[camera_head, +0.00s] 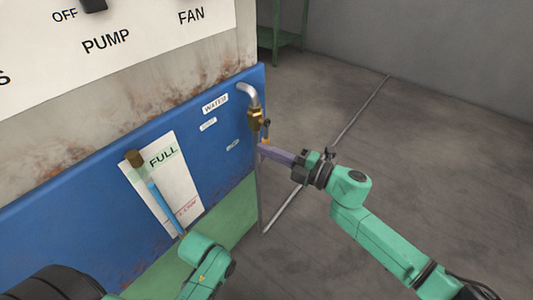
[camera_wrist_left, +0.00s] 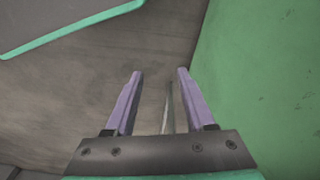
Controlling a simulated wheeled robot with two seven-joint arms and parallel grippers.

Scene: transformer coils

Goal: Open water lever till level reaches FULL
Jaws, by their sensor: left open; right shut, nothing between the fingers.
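A brass water valve (camera_head: 255,117) sits below a bent silver pipe at the right end of the blue panel. A small dark lever with an orange part (camera_head: 267,138) shows at its right side. My right gripper (camera_head: 262,149) is shut and empty, its purple fingertips just below the lever; whether they touch it I cannot tell. The level gauge (camera_head: 162,205) is a tilted-looking tube with a brass cap; its blue column tops out below the green FULL band (camera_head: 164,156). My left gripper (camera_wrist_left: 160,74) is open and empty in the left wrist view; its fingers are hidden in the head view.
The blue panel (camera_head: 80,215) carries a WATER label (camera_head: 215,103) and smaller labels. A white panel (camera_head: 150,25) with PUMP and FAN lettering is above. A thin rod or pipe (camera_head: 325,160) runs along the grey floor. The floor at right is open.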

